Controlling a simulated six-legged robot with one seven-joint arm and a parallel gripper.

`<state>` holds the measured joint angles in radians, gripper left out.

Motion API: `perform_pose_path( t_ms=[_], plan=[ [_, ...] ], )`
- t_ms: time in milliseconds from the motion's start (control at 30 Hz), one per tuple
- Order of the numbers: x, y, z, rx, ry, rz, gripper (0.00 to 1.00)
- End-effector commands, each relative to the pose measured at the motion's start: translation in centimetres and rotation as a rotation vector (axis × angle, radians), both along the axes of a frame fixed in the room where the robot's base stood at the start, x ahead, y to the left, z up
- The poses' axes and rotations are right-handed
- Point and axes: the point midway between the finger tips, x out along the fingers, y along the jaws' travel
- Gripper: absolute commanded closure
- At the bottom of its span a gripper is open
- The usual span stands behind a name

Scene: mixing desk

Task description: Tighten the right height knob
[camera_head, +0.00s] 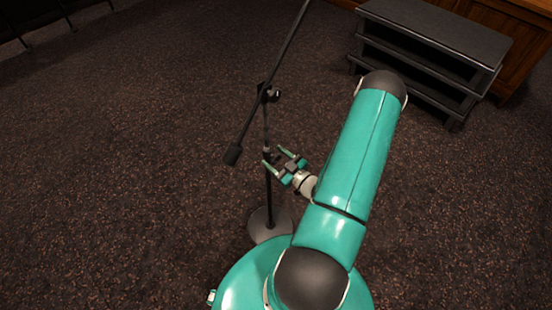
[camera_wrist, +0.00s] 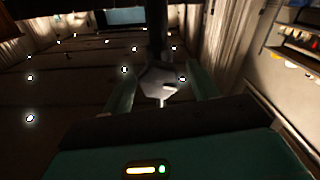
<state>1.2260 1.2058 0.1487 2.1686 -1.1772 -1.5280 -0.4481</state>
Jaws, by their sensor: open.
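A black microphone stand (camera_head: 268,190) stands upright on the carpet, with a round base (camera_head: 270,224) and a tilted boom on top. A grey, hexagonal height knob (camera_wrist: 158,82) sits on its pole (camera_wrist: 156,35) in the wrist view. My gripper (camera_head: 273,157) is at the pole, about midway up, and hides most of the knob in the head view. In the wrist view my gripper (camera_wrist: 162,88) is open, with one finger on each side of the knob. I cannot tell whether either finger touches it.
The boom (camera_head: 285,55) slants above my gripper, with a dark weight (camera_head: 233,155) at its lower end. A boom clamp (camera_head: 269,92) sits higher on the pole. A dark shelf unit (camera_head: 435,35) stands back right. The carpet to the left is clear.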

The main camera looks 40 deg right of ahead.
Motion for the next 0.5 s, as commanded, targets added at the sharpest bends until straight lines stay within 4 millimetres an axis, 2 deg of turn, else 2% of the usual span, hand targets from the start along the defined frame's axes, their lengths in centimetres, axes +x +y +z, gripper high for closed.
perform_pose_path(
  t_ms=[33,200,267,500],
  plan=[
    [-0.02,0.01,0.0,0.0,0.0,0.0,0.43],
    [-0.04,0.01,-0.01,0.0,0.0,0.0,0.76],
    [-0.05,0.01,-0.01,0.0,0.0,0.0,0.86],
    [-0.06,-0.02,-0.02,0.067,0.002,0.0,0.86]
  ],
)
